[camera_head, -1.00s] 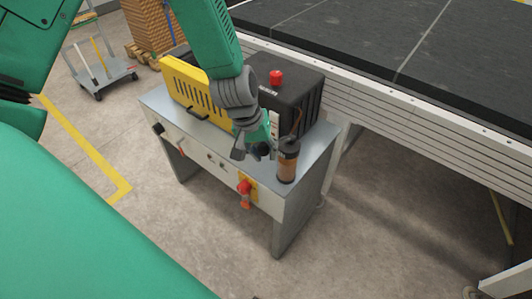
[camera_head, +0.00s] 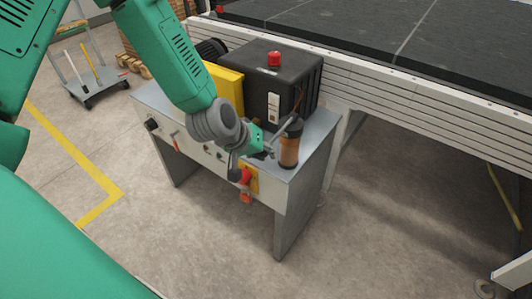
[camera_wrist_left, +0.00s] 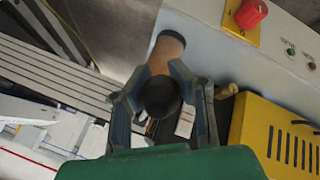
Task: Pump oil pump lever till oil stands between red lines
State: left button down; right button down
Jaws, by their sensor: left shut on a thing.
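The oil pump reservoir (camera_head: 289,150), an amber-brown cylinder with a dark top, stands upright at the right front of the grey bench. It also shows in the left wrist view (camera_wrist_left: 168,47). My left gripper (camera_head: 268,147) is beside it, on its left. In the left wrist view the fingers (camera_wrist_left: 162,98) are shut around a dark round end (camera_wrist_left: 160,96), which looks like the pump lever's knob. The rest of the lever is largely hidden by the gripper. Oil level and red lines are too small to make out. My right gripper is out of view.
The bench (camera_head: 315,135) carries a black box (camera_head: 290,82) with a red button on top, and a yellow guard (camera_head: 226,88). A red switch on a yellow plate (camera_head: 249,178) is on its front. A large conveyor (camera_head: 430,110) runs behind.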

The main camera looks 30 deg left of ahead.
pick_arm(q)
jog(key=shift+s+a+f, duration=0.15)
jog(key=shift+s+f, duration=0.05)
jog(key=shift+f, duration=0.3)
jog(key=c, duration=1.2)
grip_release()
jog(key=shift+a, duration=0.15)
jog(key=shift+w, duration=0.1)
jog(key=shift+r, duration=0.5)
jog(key=shift+v, duration=5.6)
